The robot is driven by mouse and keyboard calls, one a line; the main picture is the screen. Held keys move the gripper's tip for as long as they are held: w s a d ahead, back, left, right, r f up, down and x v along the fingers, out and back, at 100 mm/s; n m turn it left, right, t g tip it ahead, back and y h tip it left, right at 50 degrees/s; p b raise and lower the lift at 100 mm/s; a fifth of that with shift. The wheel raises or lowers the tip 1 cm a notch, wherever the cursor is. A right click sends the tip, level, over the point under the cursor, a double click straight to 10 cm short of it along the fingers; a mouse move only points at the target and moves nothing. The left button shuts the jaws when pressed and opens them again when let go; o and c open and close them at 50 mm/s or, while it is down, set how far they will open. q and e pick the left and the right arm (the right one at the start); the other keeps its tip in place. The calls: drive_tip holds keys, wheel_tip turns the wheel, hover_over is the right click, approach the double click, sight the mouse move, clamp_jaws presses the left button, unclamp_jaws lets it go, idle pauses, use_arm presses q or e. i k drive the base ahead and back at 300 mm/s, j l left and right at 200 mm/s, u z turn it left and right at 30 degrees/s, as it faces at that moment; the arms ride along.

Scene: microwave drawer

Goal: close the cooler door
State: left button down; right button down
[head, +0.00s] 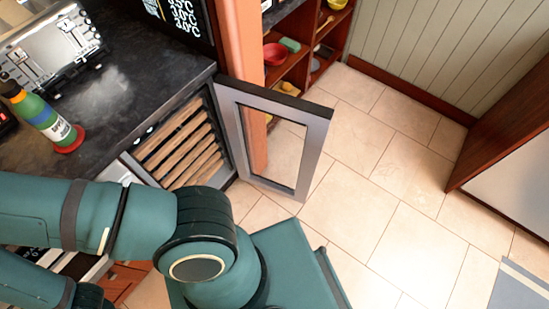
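The cooler door (312,158) stands wide open in the head view, a grey frame around a clear glass pane, swung out over the tiled floor. It is hinged on the right side of the cooler (185,146), which is set under the dark counter and shows several wooden racks inside. A green arm of mine crosses the lower left in front of the cooler and hides part of its lower front. Neither gripper shows, and I see nothing touching the door.
Open shelves (290,70) with bowls stand behind the door. A wooden cabinet (505,150) is at the right. The tiled floor (400,200) between is clear.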

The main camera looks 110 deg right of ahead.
sight(232, 93)
drive_tip(key=k+j+z, duration=0.2)
drive_tip(key=k+j, duration=0.4)
drive_tip(key=k+l+z, duration=0.15)
drive_tip(key=k, duration=0.35)
drive_tip(key=k+l+z, duration=0.2)
drive_tip(key=k, duration=0.25)
drive_tip(key=k+l, duration=0.15)
drive_tip(key=k+l+z, duration=0.15)
drive_tip(key=l, duration=0.2)
drive_tip(key=k+l, duration=0.1)
drive_tip(key=l, duration=0.2)
drive_tip(key=l+z, duration=0.25)
drive_tip(key=l, duration=1.35)
drive_tip(key=j+u, duration=0.1)
drive_tip(key=j, duration=0.25)
